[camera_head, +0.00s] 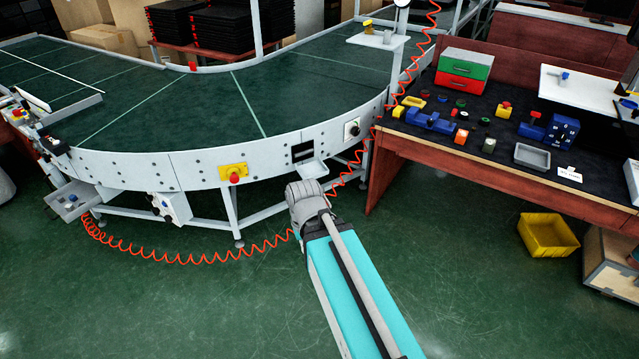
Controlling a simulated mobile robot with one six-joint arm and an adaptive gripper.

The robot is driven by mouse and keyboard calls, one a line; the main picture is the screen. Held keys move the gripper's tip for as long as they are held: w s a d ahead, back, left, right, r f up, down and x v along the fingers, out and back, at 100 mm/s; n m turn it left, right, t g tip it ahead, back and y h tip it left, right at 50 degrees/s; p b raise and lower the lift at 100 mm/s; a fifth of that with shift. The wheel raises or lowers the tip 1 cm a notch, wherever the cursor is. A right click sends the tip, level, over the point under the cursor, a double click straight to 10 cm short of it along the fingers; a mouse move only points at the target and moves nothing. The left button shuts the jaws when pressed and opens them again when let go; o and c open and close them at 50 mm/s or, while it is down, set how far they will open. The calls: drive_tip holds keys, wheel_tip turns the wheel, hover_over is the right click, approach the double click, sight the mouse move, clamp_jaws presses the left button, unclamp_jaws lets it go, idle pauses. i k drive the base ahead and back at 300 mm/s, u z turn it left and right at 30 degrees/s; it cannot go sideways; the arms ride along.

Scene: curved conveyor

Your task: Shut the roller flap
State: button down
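What looks like the roller flap (314,168) is a small light-grey plate on the outer side wall of the curved conveyor (196,170). It stands out from the wall, to the lower right of a dark rectangular opening (302,152), so it looks open. The rounded grey end of my arm (306,203) shows just below the flap in the picture. I cannot tell whether it touches the flap. My gripper's fingers do not show; the arm seems to hide them.
A coiled orange cable (200,259) hangs below the conveyor. A workbench with small parts (500,122) stands right. A yellow bin (548,235) lies on the floor.

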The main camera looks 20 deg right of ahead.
sight(314, 170)
drive_tip(key=u, duration=0.1)
drive_tip(key=i, duration=0.95)
drive_tip(key=z, duration=0.05)
